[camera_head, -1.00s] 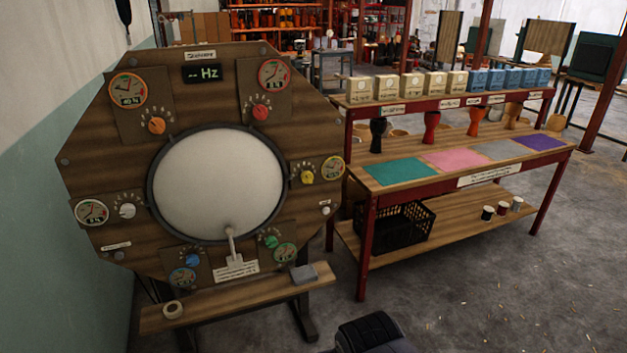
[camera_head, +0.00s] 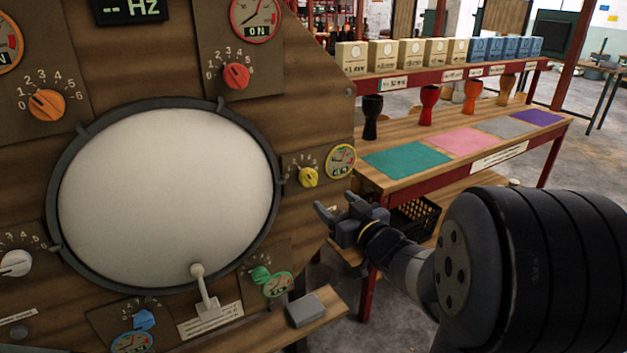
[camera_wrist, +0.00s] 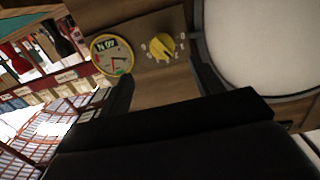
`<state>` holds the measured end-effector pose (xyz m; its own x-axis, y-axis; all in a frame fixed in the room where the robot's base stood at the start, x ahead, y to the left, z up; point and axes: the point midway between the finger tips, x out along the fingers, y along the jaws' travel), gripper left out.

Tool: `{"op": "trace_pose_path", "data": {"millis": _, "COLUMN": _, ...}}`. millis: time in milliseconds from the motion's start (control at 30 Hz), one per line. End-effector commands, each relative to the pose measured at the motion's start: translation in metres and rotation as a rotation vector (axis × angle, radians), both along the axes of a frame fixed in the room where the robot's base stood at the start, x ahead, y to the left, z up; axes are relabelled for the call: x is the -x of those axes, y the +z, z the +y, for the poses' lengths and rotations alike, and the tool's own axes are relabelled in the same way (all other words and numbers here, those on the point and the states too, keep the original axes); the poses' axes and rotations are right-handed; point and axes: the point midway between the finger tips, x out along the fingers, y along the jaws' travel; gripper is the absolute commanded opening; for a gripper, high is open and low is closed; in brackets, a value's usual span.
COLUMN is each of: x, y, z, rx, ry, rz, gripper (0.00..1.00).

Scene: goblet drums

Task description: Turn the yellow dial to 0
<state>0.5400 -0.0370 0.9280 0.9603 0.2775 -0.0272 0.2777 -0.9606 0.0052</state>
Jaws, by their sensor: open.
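The yellow dial (camera_head: 308,177) sits on the wooden panel, just right of the big round white drumhead (camera_head: 170,200). A yellow-rimmed gauge (camera_head: 341,161) is beside it on its right. In the wrist view the dial (camera_wrist: 163,48) shows at upper middle, with the gauge (camera_wrist: 112,56) to its left and small numbers around the dial, too small to read surely. My gripper (camera_head: 331,215) is open and empty, a little below and right of the dial and apart from it. In the wrist view its dark fingers stand on either side below the dial.
An orange dial (camera_head: 47,105), a red dial (camera_head: 236,76), a white dial (camera_head: 16,263), a green dial (camera_head: 261,274) and a blue dial (camera_head: 143,319) are on the same panel. A lever (camera_head: 202,285) stands below the drumhead. A workbench (camera_head: 400,182) with goblet drums stands at right.

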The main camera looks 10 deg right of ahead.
Motion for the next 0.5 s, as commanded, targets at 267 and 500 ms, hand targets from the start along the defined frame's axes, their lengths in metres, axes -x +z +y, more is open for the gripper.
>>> {"op": "trace_pose_path", "data": {"millis": 267, "x": -0.018, "y": -0.002, "z": 0.009, "rx": -0.014, "ry": 0.037, "rz": -0.024, "gripper": 0.62}}
{"op": "trace_pose_path", "data": {"millis": 500, "x": -0.062, "y": -0.002, "z": 0.024, "rx": -0.012, "ry": 0.037, "rz": -0.023, "gripper": 0.62}}
